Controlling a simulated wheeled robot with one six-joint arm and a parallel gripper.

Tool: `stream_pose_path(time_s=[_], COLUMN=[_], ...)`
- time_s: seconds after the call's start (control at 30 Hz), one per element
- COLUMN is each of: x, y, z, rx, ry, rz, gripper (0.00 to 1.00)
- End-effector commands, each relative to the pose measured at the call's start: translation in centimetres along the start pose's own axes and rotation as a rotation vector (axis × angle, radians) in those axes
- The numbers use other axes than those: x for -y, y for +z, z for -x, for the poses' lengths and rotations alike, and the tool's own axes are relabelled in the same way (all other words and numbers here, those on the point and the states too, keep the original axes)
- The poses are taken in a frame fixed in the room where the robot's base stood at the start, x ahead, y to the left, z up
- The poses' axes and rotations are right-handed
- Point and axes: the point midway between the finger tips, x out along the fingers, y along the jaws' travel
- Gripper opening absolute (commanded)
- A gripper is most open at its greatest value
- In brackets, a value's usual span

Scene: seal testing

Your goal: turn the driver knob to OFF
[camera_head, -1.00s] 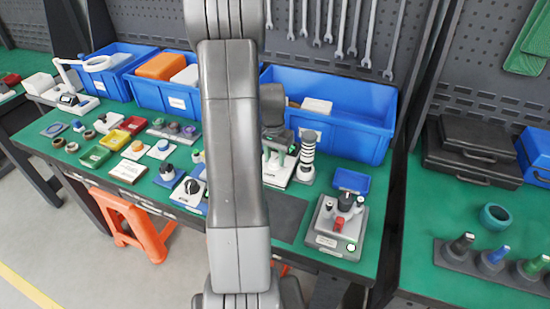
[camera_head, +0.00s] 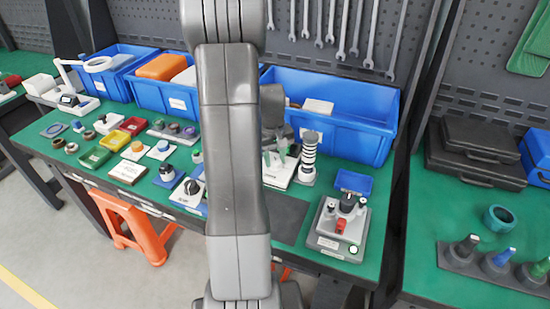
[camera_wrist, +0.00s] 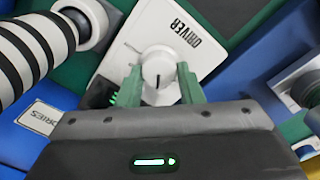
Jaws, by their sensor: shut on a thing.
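The white driver unit (camera_wrist: 176,35), labelled DRIVER, lies tilted in the wrist view. Its round white knob (camera_wrist: 158,68) has a dark pointer line on its lower face in the picture. My gripper (camera_wrist: 160,80) has its two green fingers on either side of the knob and is shut on it. I cannot read an OFF mark; the fingers and gripper body hide part of the unit. In the head view, the driver unit (camera_head: 277,181) stands on the green bench, with my gripper (camera_head: 279,157) over it and the knob hidden.
A black-and-white striped column (camera_head: 308,158) stands close to the right of the driver unit. A large blue bin (camera_head: 350,135) is behind. Several small parts lie to the left.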

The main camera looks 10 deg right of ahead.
Motion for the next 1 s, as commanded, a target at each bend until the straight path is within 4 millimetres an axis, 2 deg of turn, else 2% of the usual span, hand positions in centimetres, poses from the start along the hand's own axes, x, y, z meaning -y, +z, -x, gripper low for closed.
stream_pose_path(time_s=[0.3,0.83,0.87,0.93,0.97,1.0], x=[0.01,0.01,0.01,0.01,0.01,0.01], y=[-0.02,-0.03,-0.03,-0.03,-0.02,-0.02], z=[0.05,0.06,0.06,0.06,0.05,0.05], rx=[-0.007,-0.008,-0.008,-0.008,-0.008,-0.008], ry=[0.001,0.001,0.001,0.001,0.001,0.001], rz=[0.115,0.136,0.136,0.136,0.136,0.136], gripper=[0.11,0.11,0.37,0.51,0.55,0.55])
